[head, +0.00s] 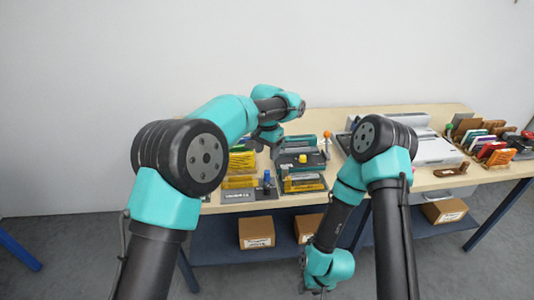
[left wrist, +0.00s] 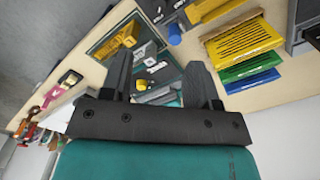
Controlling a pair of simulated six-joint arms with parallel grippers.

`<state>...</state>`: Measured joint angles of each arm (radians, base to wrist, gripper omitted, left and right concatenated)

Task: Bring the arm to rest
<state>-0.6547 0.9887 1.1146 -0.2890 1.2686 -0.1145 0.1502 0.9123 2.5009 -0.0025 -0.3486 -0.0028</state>
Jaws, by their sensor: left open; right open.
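My left arm reaches over the bench in the head view, with its gripper (head: 264,138) above the bench's left part, behind the yellow stack. In the left wrist view the left gripper (left wrist: 160,68) has its two dark fingers spread, with nothing held between them; a dark unit with a yellow part shows beyond the gap. My right arm is folded downward, and its gripper (head: 318,290) hangs low in front of the bench at the bottom of the head view. Its fingers are small and partly cut off, and I see nothing held there.
The wooden bench (head: 375,190) holds a yellow stack (head: 242,160), a blue-topped piece (head: 267,178), a green-and-dark unit (head: 300,143), a white machine (head: 436,152) and a rack of coloured pieces (head: 492,150). Cardboard boxes (head: 256,233) sit on the lower shelf.

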